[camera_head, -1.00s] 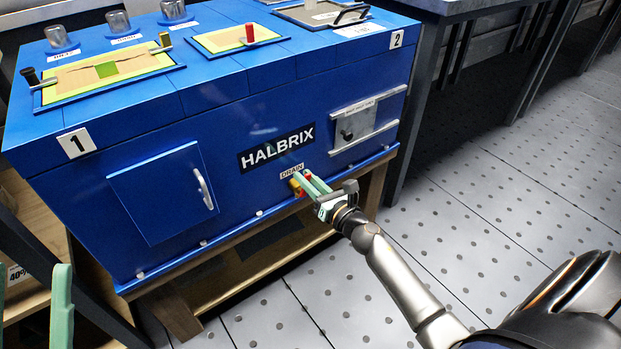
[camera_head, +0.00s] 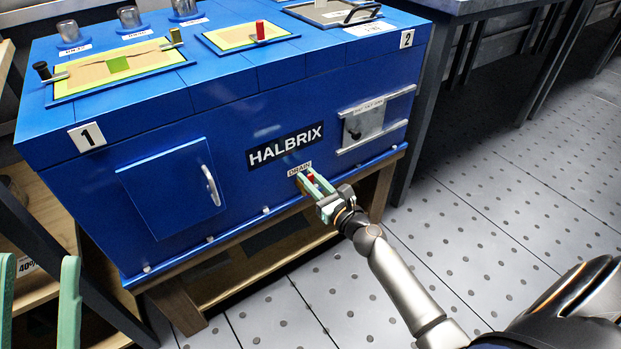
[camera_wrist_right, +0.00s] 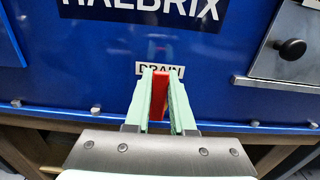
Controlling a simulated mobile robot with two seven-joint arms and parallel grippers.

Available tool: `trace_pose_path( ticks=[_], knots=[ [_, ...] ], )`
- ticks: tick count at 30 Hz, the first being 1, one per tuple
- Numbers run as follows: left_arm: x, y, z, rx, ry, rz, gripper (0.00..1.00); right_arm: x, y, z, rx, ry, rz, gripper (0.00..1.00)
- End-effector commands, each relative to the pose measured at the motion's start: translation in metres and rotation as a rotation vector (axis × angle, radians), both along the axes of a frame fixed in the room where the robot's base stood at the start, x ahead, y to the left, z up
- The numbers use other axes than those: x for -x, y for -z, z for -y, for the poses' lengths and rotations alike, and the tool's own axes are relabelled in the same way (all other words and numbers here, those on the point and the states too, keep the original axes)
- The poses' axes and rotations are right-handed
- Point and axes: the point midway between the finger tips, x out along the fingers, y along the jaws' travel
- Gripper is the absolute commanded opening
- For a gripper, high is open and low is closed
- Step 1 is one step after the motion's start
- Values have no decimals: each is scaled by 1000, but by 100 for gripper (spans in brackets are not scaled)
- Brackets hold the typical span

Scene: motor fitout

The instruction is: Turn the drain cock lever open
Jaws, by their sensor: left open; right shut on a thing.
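The red drain cock lever (camera_head: 310,178) sits on the lower front of the blue HALBRIX cabinet, just below the DRAIN label (camera_head: 298,169). My right gripper (camera_head: 311,180) is shut on this lever. In the right wrist view, the red lever (camera_wrist_right: 158,95) stands upright between the two pale green fingers (camera_wrist_right: 160,78). The valve body behind the lever is mostly hidden by the fingers. My left gripper (camera_head: 40,268) is at the lower left of the head view, open and empty, away from the cabinet.
The cabinet front (camera_head: 230,120) has a door with a grey handle (camera_head: 211,186) and a small metal panel with a black knob (camera_head: 356,134). A wooden stand (camera_head: 262,268) supports it. A grey table (camera_head: 470,10) is at the right. The floor at the right is clear.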

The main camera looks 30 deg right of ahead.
Motion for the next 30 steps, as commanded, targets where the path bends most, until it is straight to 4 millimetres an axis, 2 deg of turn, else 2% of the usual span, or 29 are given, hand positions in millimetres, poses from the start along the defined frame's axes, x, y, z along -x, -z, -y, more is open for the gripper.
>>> trace_pose_path(
  ticks=[1, 2, 9, 20, 23, 30],
  knots=[
    [0, 0, 0, 0, 0, 0, 50, 0, 1, -1, 4, -2, -3, 0],
    [0, 0, 0, 0, 0, 0, 50, 0, 1, -1, 3, -2, -3, 26],
    [0, 0, 0, 1, -1, 0, 50, 0, 1, -1, 1, -2, -2, 52],
    [0, -1, 0, 1, -1, 0, 50, 6, 0, 0, -1, -1, -1, 52],
    [0, -2, 0, 2, 0, 0, 50, 18, 1, 1, -1, -1, -2, 52],
    [0, -3, 0, 4, 1, 1, 50, 66, 2, 4, -3, -1, -4, 52]
  ],
)
